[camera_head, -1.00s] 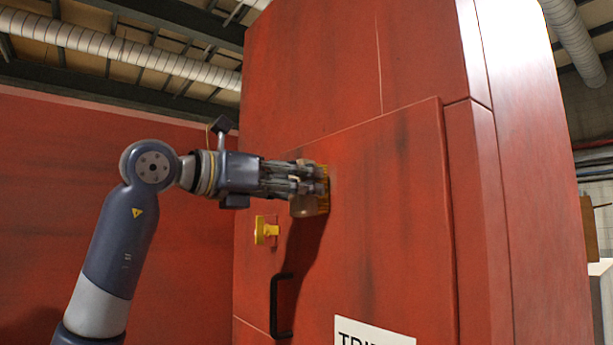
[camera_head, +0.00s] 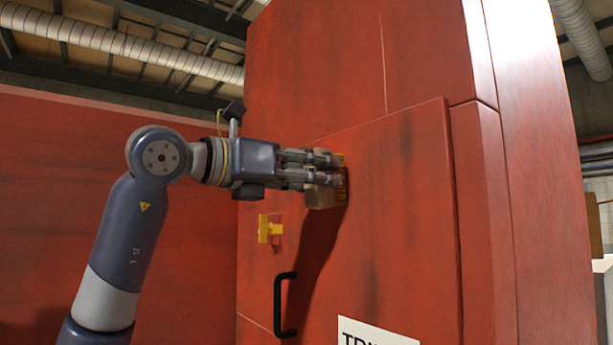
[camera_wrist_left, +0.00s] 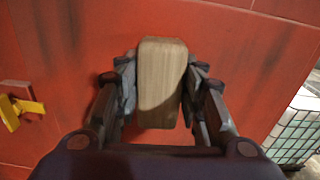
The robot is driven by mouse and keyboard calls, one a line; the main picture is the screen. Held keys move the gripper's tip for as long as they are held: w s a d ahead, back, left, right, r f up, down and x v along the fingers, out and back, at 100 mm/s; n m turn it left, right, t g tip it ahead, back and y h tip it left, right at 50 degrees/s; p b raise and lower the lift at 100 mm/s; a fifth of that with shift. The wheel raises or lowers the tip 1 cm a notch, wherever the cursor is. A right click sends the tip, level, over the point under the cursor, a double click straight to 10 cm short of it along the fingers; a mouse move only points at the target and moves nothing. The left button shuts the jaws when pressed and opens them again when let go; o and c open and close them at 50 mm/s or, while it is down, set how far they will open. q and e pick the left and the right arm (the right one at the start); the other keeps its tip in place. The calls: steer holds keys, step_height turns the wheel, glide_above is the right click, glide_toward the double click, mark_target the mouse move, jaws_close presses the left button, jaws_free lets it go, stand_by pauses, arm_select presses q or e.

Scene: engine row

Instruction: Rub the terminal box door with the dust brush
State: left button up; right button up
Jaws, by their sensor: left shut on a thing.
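My left gripper (camera_head: 325,169) is shut on the dust brush (camera_head: 322,196), a wooden block with yellow bristles. The bristles face the red terminal box door (camera_head: 400,220) and appear to touch its upper left part. In the left wrist view the brush's wooden back (camera_wrist_left: 162,80) sits between the two fingers (camera_wrist_left: 160,90), and its bristles are hidden behind the block. Dark smudges streak the door. My right gripper is not in view.
A yellow latch (camera_head: 269,229) and a black handle (camera_head: 285,305) stick out from the red front below the brush. A white sign (camera_head: 372,333) is low on the door. A red wall (camera_head: 60,200) stands at the left.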

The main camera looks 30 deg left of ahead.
arm_select(q)
steer(key=shift+s+d+b, duration=0.2)
steer(key=shift+s+d, duration=0.55)
steer(key=shift+d, duration=1.05)
steer(key=shift+s+d+b, duration=0.2)
steer(key=shift+s+d, duration=0.5)
steer(key=shift+d, duration=1.1)
steer(key=shift+s+d+b, duration=0.2)
steer(key=shift+s+d, duration=0.55)
steer(key=shift+d, duration=1.05)
steer(key=shift+a, duration=0.1)
steer(key=shift+a, duration=0.1)
steer(key=shift+b+v, duration=0.65)
steer(key=shift+v, duration=2.25)
steer(key=v, duration=0.3)
steer(key=shift+s, duration=0.1)
